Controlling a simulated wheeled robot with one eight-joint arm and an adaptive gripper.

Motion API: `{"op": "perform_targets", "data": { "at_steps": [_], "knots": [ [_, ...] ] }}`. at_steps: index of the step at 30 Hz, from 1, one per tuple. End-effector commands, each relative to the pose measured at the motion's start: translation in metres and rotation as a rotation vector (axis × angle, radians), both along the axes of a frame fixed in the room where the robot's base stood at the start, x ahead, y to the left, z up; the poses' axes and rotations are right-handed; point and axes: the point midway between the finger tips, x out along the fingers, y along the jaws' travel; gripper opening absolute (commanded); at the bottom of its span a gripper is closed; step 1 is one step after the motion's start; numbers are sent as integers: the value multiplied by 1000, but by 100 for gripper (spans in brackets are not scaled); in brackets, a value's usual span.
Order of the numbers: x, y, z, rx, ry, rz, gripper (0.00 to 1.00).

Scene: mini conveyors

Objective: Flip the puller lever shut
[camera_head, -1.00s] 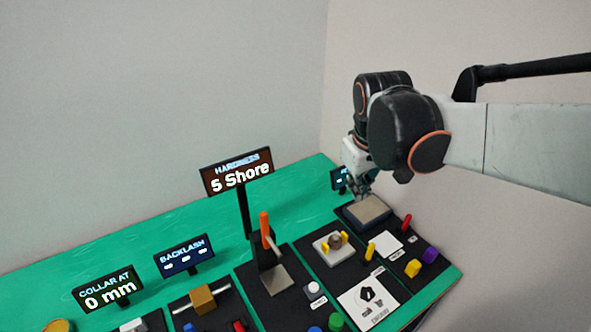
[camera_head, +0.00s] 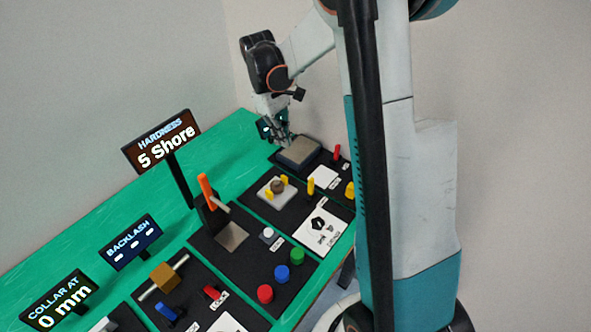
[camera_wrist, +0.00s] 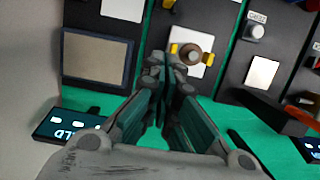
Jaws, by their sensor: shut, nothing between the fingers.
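The puller is probably the white plate (camera_head: 270,192) with two yellow jaws around a brown round part (camera_head: 278,186); the plate also shows in the wrist view (camera_wrist: 203,68). A small upright yellow lever (camera_head: 311,186) stands on the same black panel, just right of the plate. I cannot tell from its pose whether it is open or shut. In the wrist view a yellow piece (camera_wrist: 168,4) shows at the top edge. My gripper (camera_head: 285,142) is shut and empty, beyond the puller beside a grey pad. In the wrist view its fingertips (camera_wrist: 168,80) appear just left of the plate.
The grey pad (camera_head: 299,152) lies on the far panel, with a red lever (camera_head: 337,153) nearby. An orange-handled press (camera_head: 208,192) stands left of the puller. Display signs (camera_head: 160,142) line the back of the green table (camera_head: 95,240). My arm hides the right end.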

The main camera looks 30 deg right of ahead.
Motion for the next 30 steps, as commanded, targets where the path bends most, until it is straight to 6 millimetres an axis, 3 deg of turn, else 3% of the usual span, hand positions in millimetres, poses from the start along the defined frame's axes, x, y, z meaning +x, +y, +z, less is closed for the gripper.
{"op": "perform_targets", "data": {
  "at_steps": [17, 23, 30],
  "knots": [
    [1, -3, -11, 3, 15, 4, 0],
    [-5, -5, -38, 3, 15, 4, 0],
    [-16, -9, -85, 3, 15, 3, 0]
  ]
}}
